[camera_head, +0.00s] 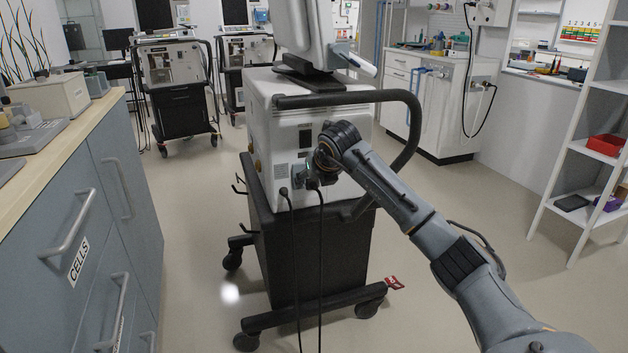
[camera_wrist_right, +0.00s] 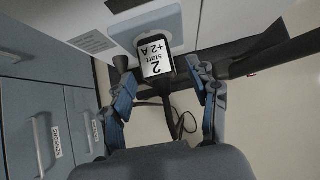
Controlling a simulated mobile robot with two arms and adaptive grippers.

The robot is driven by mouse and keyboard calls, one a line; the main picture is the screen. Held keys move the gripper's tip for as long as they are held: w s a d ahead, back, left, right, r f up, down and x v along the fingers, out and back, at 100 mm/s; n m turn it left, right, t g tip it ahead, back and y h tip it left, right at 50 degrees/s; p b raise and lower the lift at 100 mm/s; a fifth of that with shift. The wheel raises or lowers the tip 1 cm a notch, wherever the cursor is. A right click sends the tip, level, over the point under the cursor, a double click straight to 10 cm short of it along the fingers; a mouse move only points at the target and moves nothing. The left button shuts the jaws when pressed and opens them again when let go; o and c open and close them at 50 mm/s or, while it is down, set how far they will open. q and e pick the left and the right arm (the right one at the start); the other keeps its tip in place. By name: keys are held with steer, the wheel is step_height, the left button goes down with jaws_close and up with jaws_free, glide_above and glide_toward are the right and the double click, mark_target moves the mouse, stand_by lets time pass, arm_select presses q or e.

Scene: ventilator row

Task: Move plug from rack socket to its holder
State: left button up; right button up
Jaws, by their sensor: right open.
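A dark plug with a white label reading "2 start +2 A" (camera_wrist_right: 159,57) sits against a pale socket plate (camera_wrist_right: 135,30) on the ventilator's panel in the right wrist view. My right gripper (camera_wrist_right: 165,85) is open, with one blue-grey finger on each side of the plug and gaps between. In the head view my right gripper (camera_head: 311,180) is at the lower front of the ventilator (camera_head: 283,128), and the arm partly hides it. A black cable hangs below it. I cannot make out which part is the holder. My left gripper is not in view.
A second black plug (camera_head: 284,191) with a hanging cable is close by on the left. A black curved handle rail (camera_head: 412,120) surrounds the ventilator's right side. A grey drawer cabinet (camera_head: 125,180) stands left, white shelves (camera_head: 590,130) right.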

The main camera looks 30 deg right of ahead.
steer(key=v, duration=1.2)
